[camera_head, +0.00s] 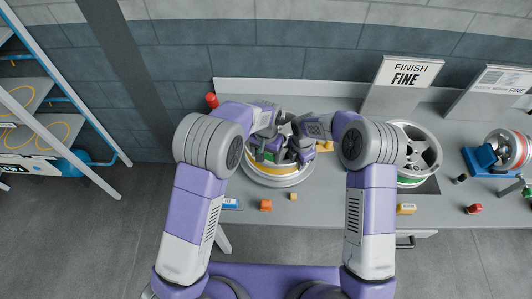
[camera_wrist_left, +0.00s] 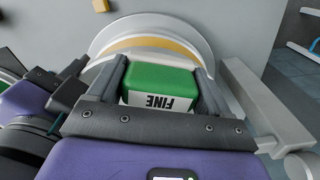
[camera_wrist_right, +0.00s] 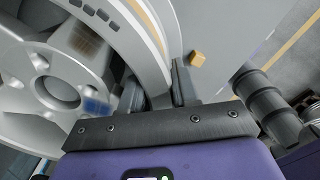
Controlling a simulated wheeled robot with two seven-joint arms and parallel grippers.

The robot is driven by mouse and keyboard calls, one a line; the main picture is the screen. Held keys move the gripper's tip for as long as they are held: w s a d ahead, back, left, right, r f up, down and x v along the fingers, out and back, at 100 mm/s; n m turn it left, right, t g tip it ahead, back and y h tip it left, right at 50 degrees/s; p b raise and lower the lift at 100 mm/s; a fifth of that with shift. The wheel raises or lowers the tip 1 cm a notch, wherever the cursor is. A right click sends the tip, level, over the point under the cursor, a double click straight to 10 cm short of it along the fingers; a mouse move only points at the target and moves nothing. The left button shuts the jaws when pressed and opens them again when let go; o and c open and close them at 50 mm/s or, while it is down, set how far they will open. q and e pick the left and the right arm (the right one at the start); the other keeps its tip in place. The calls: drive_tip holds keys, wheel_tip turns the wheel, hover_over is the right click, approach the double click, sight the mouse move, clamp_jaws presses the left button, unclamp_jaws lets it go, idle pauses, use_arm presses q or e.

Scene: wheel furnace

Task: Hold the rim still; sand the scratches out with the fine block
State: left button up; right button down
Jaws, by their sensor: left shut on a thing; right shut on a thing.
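The wheel rim (camera_head: 275,181), silver with an orange-yellow band, lies on the bench in front of me in the head view. My left gripper (camera_wrist_left: 160,76) is shut on the green-and-white fine block (camera_wrist_left: 158,84), marked FINE, held at the rim (camera_wrist_left: 150,24); whether it touches is unclear. My right gripper (camera_wrist_right: 157,88) is shut on the rim's edge, with the rim wall (camera_wrist_right: 120,28) between its fingers. Blurred blue and tan patches show over the spokes in the right wrist view. In the head view both grippers crowd over the rim and hide much of its middle. No scratches can be made out.
A second wheel (camera_head: 425,150) with a green band stands right, below a FINISH FINE sign (camera_head: 408,73). A blue fixture (camera_head: 482,157) stands far right.

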use_arm(q)
drive_tip(key=shift+f, duration=0.35)
drive_tip(key=shift+w+a, duration=0.1)
drive_tip(key=shift+a, duration=0.05)
